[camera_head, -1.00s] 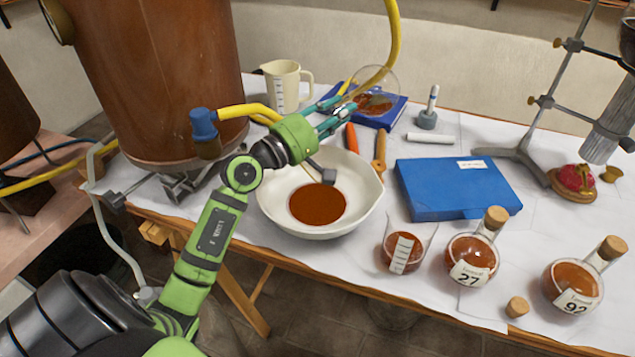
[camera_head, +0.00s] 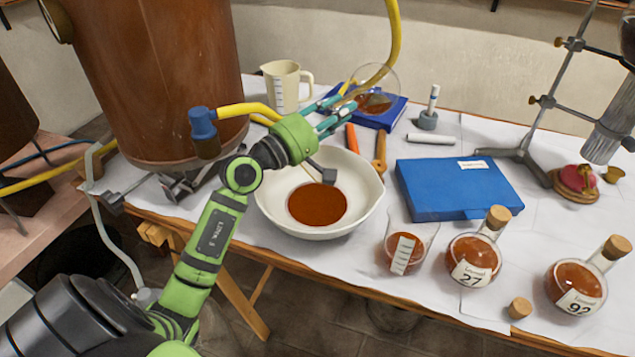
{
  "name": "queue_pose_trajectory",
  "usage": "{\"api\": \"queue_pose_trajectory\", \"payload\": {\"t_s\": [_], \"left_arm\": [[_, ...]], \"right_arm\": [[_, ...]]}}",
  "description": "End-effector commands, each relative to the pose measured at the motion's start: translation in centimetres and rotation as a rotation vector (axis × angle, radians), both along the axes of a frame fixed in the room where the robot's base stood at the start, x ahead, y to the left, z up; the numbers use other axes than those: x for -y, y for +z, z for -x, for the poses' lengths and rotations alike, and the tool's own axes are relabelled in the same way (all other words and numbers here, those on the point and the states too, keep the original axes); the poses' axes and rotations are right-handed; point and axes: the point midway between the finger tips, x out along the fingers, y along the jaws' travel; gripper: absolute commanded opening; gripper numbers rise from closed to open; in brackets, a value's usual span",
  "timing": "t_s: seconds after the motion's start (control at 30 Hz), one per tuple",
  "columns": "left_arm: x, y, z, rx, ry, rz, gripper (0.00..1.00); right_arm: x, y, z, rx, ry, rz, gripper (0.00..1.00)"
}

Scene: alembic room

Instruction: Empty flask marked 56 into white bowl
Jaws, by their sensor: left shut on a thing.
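A clear round flask (camera_head: 378,84) with some orange-brown liquid shows at the back, in front of or over a blue book (camera_head: 397,113). No number is readable on it, and its neck is hidden by my gripper. My left gripper (camera_head: 338,112) is shut on this flask; I cannot tell whether the flask touches the book. The white bowl (camera_head: 358,205) stands on the table in front of the gripper, with a pool of red-brown liquid (camera_head: 318,204) in it. My right gripper is not in view.
Corked flasks marked 27 (camera_head: 472,260) and 92 (camera_head: 574,288), a beaker (camera_head: 408,248) and a loose cork (camera_head: 519,308) stand at front right. A blue case (camera_head: 455,188) lies right of the bowl. A beige jug (camera_head: 283,88) and copper vessel (camera_head: 150,80) stand left.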

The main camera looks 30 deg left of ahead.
Motion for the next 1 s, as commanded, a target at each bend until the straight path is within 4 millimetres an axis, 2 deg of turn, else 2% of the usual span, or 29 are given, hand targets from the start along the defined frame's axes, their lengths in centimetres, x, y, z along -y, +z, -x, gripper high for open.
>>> {"api": "queue_pose_trajectory", "payload": {"t_s": [1.0], "left_arm": [[-0.02,0.18,0.07,0.020,0.001,0.006,0.00]], "right_arm": [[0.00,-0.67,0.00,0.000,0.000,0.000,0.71]]}}
